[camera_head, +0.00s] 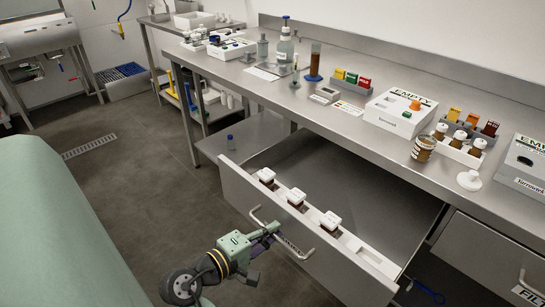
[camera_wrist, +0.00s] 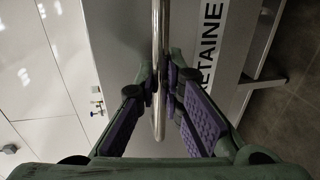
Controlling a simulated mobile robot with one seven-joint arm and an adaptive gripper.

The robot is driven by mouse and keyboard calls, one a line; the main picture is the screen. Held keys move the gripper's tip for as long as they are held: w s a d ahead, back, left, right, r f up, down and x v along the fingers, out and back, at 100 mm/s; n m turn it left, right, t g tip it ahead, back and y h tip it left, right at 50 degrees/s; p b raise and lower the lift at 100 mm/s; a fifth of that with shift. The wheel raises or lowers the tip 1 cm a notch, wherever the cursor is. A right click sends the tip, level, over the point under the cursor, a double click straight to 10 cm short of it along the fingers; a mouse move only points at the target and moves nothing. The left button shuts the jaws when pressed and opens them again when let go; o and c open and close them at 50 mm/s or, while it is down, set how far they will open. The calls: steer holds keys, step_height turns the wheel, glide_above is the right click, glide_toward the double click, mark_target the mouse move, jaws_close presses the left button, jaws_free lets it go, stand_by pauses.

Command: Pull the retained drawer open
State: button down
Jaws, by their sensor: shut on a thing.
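The steel retained drawer (camera_head: 325,248) stands pulled well out from under the bench in the head view, with its inside showing. In the wrist view its front bears a black-lettered label (camera_wrist: 209,45) that reads "RETAINE", the rest cut off. A bar handle (camera_head: 303,255) runs along the drawer front; in the wrist view it is a bright rod (camera_wrist: 157,25). My gripper (camera_head: 273,230) is shut on this handle, its purple-padded fingers closed around the bar in the wrist view (camera_wrist: 163,87). The arm partly hides the handle's middle and the label.
Three brown bottles with white caps (camera_head: 297,196) stand in a white rack just behind the drawer front. The steel bench (camera_head: 330,120) above carries boxes, bottles and colored cards. Another closed drawer (camera_head: 490,262) is at right. A green surface (camera_head: 60,230) fills the left foreground; dark floor lies between.

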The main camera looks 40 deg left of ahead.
steer(key=c, duration=1.7)
jaws_free()
steer(key=v, duration=1.2)
